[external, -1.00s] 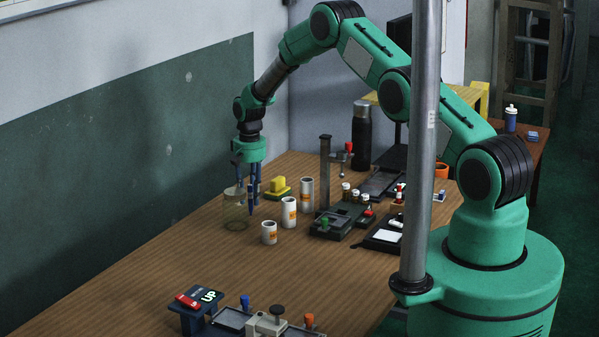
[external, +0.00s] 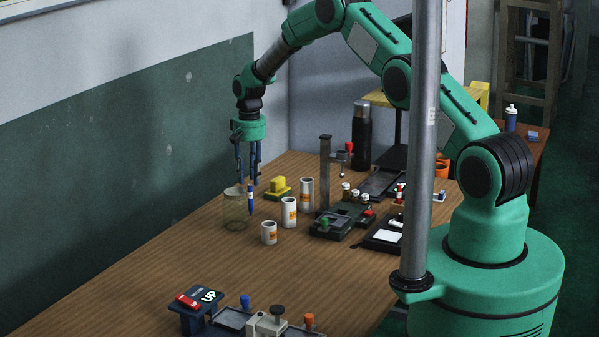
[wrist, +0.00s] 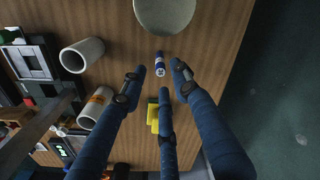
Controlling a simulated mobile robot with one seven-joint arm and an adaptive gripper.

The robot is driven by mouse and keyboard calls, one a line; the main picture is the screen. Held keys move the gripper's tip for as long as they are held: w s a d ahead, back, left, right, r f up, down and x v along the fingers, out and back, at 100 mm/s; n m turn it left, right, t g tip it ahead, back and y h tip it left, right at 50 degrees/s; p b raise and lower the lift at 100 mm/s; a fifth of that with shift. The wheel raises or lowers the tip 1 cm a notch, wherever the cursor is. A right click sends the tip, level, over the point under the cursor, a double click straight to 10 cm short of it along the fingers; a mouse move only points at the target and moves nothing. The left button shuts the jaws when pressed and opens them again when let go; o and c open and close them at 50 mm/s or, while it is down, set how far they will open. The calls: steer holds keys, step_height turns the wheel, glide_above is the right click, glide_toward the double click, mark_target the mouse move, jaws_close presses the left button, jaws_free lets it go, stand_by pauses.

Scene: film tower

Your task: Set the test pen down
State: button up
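The test pen (external: 250,200), blue with a white band, stands upright just right of the glass jar (external: 236,211). Its lower end appears to be on the table. My gripper (external: 247,182) is above it, pointing down, with its three dark blue fingers spread. In the wrist view the pen (wrist: 160,62) is seen end-on, beyond and between the open fingertips (wrist: 159,78), with clear gaps around it. The jar's round pale lid (wrist: 165,12) is close to the pen there.
Several white rolls (external: 289,212) and a yellow block (external: 277,188) stand right of the pen. A post stand (external: 325,170) and dark trays are farther right. The wall (external: 130,150) is to the left. The wooden table (external: 180,250) is bare in front of the jar.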

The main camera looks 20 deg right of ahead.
steer(key=shift+r, duration=2.8)
steer(key=shift+d+r, duration=0.15)
steer(key=shift+r, duration=0.15)
steer(key=s+d+r+t, duration=0.1)
steer(key=s+d+r, duration=0.35)
steer(key=r, duration=0.55)
steer(key=s+d+r, duration=0.4)
steer(key=d+r, duration=0.1)
steer(key=r, duration=0.4)
steer(key=s+d+r+t, duration=0.1)
steer(key=s+d+r, duration=0.3)
steer(key=r, duration=0.6)
steer(key=s+d+r+t, duration=0.1)
steer(key=s+d+r, duration=0.35)
steer(key=s, duration=0.35)
steer(key=s+d+r, duration=0.4)
steer(key=s+r, duration=0.2)
steer(key=s, duration=0.1)
steer(key=s+d+t, duration=0.1)
steer(key=s+d, duration=0.3)
steer(key=s, duration=1)
steer(key=s+d+t, duration=0.1)
steer(key=s+d, duration=0.3)
steer(key=s, duration=1.1)
steer(key=shift+d+f, duration=0.15)
steer(key=shift+f, duration=0.1)
